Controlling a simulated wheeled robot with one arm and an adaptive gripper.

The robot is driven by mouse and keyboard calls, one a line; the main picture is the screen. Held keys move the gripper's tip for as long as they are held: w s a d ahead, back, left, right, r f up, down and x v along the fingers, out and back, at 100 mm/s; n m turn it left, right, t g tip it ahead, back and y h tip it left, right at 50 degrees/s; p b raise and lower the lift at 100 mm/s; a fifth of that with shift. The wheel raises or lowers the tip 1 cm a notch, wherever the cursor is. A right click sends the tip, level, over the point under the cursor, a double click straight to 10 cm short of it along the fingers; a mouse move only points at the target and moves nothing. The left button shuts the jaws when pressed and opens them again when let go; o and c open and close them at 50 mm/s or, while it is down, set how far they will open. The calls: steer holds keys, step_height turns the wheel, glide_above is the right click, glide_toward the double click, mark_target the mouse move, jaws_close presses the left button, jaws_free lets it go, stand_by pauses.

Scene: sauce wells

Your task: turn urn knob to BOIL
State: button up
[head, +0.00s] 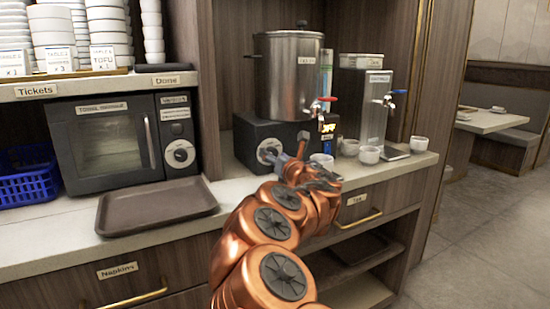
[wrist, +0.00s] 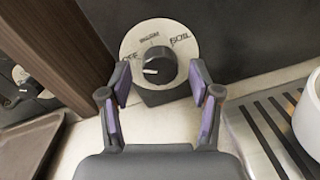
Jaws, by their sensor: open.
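The steel urn (head: 288,80) stands on a black base box (head: 242,140) on the counter. The base's black knob (wrist: 160,64) sits on a pale round dial (wrist: 186,46) in the wrist view. The dial reads OFF at left, a small blurred word at top and BOIL at upper right. The knob's white mark is on its left side, toward OFF. My gripper (wrist: 160,82) is open, with one purple-padded finger on either side of the knob. I cannot tell whether either finger touches it. In the head view, my gripper (head: 284,160) partly covers the dial area.
White cups (head: 369,155) and a steel dispenser (head: 373,108) stand right of the urn. A slatted drip tray (wrist: 262,125) lies right of my gripper in the wrist view. A wooden post (head: 205,90) stands at left, beyond it a microwave (head: 110,145) and brown tray (head: 155,205).

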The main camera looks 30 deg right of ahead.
steer(key=shift+c, duration=0.2)
steer(key=c, duration=1.1)
steer(key=m+p, duration=0.2)
steer(key=m, duration=0.1)
steer(key=m+p, duration=0.1)
steer(key=shift+r+p, duration=0.25)
steer(key=shift+p, duration=0.15)
steer(key=m+p, duration=0.4)
steer(key=m, duration=0.1)
steer(key=shift+r+m+g, duration=0.1)
steer(key=shift+m+g, duration=0.2)
steer(key=shift+m, duration=0.1)
steer(key=m+p, duration=0.4)
steer(key=m, duration=0.1)
steer(key=shift+r+y+p, duration=0.1)
steer(key=shift+y+p, duration=0.25)
steer(key=shift+y, duration=0.05)
steer(key=shift+m+p, duration=1.4)
steer(key=shift+m, duration=0.5)
steer(key=shift+y, duration=0.3)
